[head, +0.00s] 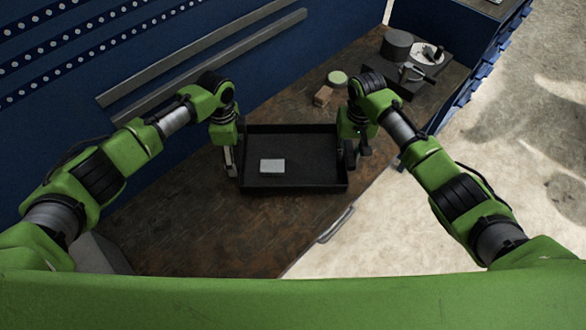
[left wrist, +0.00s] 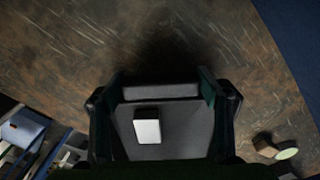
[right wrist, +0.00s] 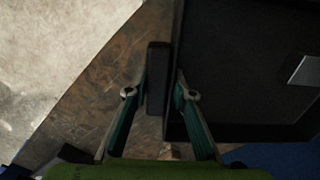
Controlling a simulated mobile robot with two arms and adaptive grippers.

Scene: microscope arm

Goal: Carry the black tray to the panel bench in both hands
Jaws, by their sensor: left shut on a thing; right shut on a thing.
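The black tray (head: 315,162) is over the brown wooden bench top, between my two grippers in the head view. A small pale grey block (head: 272,166) lies inside it, left of its middle. My left gripper (head: 232,162) is shut at the tray's left end. The left wrist view shows the block (left wrist: 147,127) and the tray wall (left wrist: 160,90) between the fingers. My right gripper (head: 352,158) is at the right end. In the right wrist view its fingers are on both sides of a black bar (right wrist: 157,75) beside the tray. I cannot tell whether the tray touches the bench.
A brown block (head: 322,96) and a green round piece (head: 337,78) lie behind the tray. A grey device on a dark base (head: 410,72) stands at the far right end of the bench (head: 190,225). A blue panel wall runs along the left; pale floor is at right.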

